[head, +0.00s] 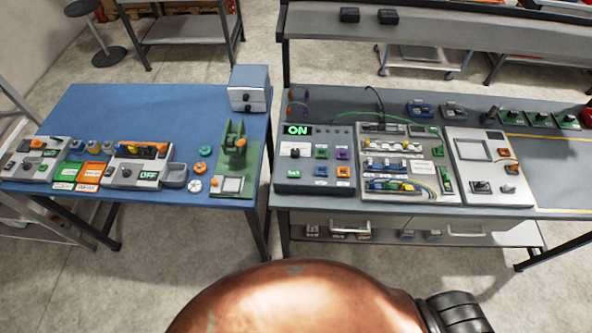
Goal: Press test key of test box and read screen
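A grey box (341,143) at the left end of the right bench looks like the test box. Its dark screen (298,130) at the top left shows ON in green. Below the screen are a dark knob on a white plate (294,151) and several small keys in green, purple, blue and orange, including a green key (321,153). Their labels are too small to read. Neither of my grippers is in view, and nothing touches either box.
Right of the ON box are a panel with coloured wiring (398,204) and a light panel with a grey square (470,197). The blue table (130,100) also holds a green press (237,140) and a grey-blue cabinet (249,80). A gap of floor separates both benches.

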